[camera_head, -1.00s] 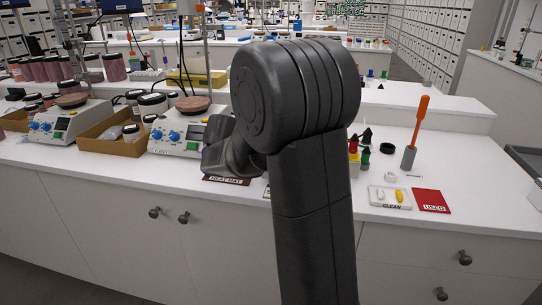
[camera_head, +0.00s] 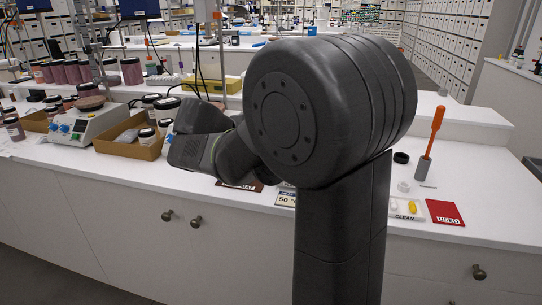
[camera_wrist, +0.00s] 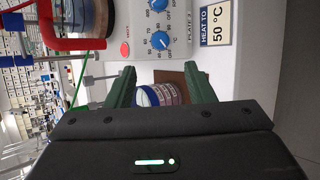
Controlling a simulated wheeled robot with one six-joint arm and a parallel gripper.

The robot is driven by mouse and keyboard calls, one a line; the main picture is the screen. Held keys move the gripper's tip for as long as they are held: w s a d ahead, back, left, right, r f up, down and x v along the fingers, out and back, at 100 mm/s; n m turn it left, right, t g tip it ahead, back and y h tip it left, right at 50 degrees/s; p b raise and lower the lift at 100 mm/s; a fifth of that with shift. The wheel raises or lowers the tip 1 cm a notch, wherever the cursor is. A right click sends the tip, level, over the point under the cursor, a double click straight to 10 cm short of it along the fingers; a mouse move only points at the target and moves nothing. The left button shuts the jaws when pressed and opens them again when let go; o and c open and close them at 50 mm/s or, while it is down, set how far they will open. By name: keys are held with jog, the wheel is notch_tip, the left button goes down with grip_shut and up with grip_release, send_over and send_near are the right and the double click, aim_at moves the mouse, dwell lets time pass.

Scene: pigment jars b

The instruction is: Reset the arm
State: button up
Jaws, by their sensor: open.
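My gripper (camera_wrist: 160,82) is open in the wrist view, its two green fingers spread. A small jar (camera_wrist: 160,95) with pinkish contents shows between the fingers, on or just over a brown mat (camera_wrist: 172,76). No finger visibly grips it, and its lower part is hidden by the gripper body. In the head view my dark arm fills the middle and bends left. My gripper's fingers are hidden there.
In the wrist view a hot plate (camera_wrist: 160,18) with blue knobs and a 50 °C sign (camera_wrist: 217,22) lie beyond the fingers. In the head view, a cardboard tray (camera_head: 128,146) of jars stands left.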

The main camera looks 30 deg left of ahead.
jog(key=shift+v, duration=0.85)
jog(key=shift+w+f, duration=0.1)
jog(key=x, duration=1.3)
jog(key=shift+w+f+b, duration=0.2)
jog(key=shift+b, duration=0.1)
